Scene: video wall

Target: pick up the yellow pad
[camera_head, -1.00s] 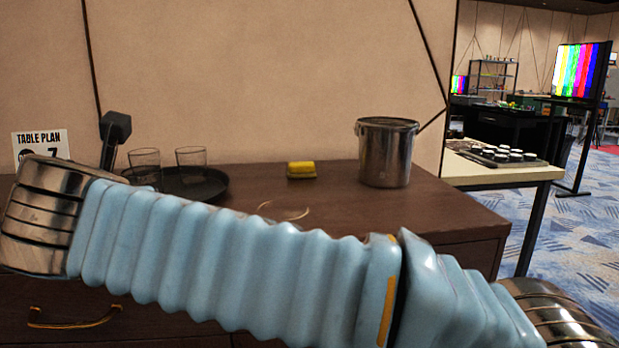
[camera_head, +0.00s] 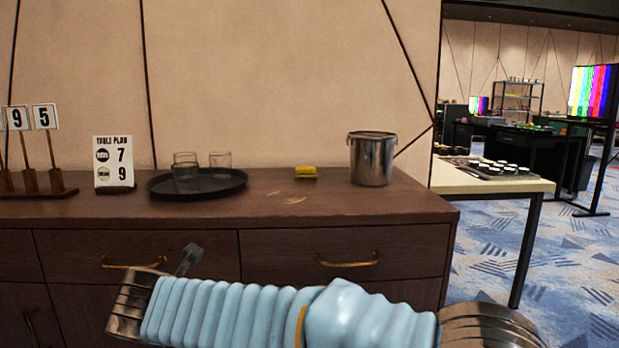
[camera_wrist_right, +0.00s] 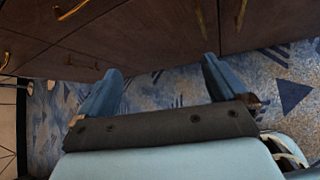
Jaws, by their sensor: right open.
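The yellow pad (camera_head: 305,172) lies on the dark wooden cabinet top (camera_head: 250,205), between the round tray and the metal bucket. My right arm crosses the lower head view from the right. Its gripper (camera_head: 187,259) shows small and partly hidden behind the wrist, in front of the drawers and below the cabinet top, well apart from the pad. In the right wrist view the gripper (camera_wrist_right: 160,85) is open, with nothing between its two blue fingers; the pad is not in that view. My left gripper is not in view.
A dark round tray (camera_head: 220,191) with glasses stands left of the pad, and a metal bucket (camera_head: 372,160) right of it. A table plan sign (camera_head: 114,160) and number cards (camera_head: 43,117) stand farther left. Drawer handles (camera_head: 347,262) stick out. The top before the pad is clear.

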